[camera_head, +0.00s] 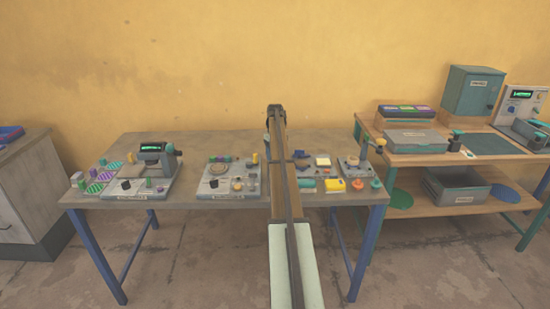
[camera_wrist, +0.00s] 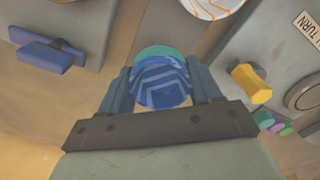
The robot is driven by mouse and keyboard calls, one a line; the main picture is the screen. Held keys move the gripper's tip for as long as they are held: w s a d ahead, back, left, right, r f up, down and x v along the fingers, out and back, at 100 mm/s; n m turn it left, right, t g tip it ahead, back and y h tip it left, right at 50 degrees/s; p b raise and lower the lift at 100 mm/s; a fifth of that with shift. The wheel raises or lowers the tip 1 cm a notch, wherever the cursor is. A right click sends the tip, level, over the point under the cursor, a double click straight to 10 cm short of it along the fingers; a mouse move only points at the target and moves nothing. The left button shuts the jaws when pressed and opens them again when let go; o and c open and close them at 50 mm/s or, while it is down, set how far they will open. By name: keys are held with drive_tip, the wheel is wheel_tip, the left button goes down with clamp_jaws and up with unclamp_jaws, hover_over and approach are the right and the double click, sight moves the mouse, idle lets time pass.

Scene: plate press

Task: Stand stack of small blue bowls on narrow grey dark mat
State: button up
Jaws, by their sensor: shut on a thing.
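In the wrist view my gripper (camera_wrist: 160,85) is shut, its two dark fingers on either side of a round blue patterned thing (camera_wrist: 160,84), which looks like the stack of small blue bowls. A teal-green round edge (camera_wrist: 158,51) shows just beyond it; I cannot tell whether it belongs to the stack. In the head view my arm hides the gripper and the held thing. I cannot make out a narrow dark grey mat with certainty. A dark mat (camera_head: 490,145) lies on the right bench, but it looks broad and greenish.
The middle table (camera_head: 235,205) carries several grey device boards with knobs and small parts. In the wrist view a yellow knob (camera_wrist: 250,83) stands to the right, a blue handle (camera_wrist: 46,54) to the left, and an orange-striped white disc (camera_wrist: 212,6) at the top. An open grey bin (camera_head: 462,188) sits on the right bench's lower shelf.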

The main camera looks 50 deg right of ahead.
drive_tip(key=shift+f, duration=1)
drive_tip(key=shift+f, duration=0.1)
drive_tip(key=o, duration=1.1)
wheel_tip(320, 180, up, 12)
drive_tip(key=shift+r, duration=0.1)
